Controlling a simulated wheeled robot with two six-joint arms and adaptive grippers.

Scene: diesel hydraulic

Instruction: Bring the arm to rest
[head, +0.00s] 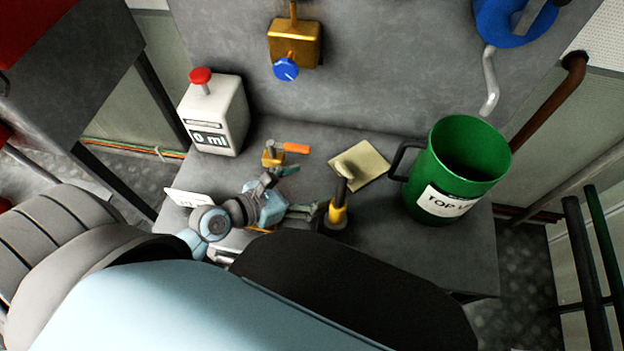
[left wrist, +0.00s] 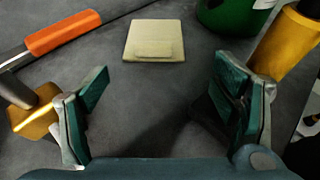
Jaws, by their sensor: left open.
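My left gripper (head: 297,190) reaches in low over the grey bench, its two green fingers spread. In the left wrist view the fingers (left wrist: 165,95) stand wide apart with only bare bench between them, so it is empty. Parts of my own arm and body fill the lower part of the head view and hide the front of the bench. My right gripper does not show in either view.
A green jug (head: 424,150) stands right, a white container (head: 228,118) left. A bare strip lies behind the pad.

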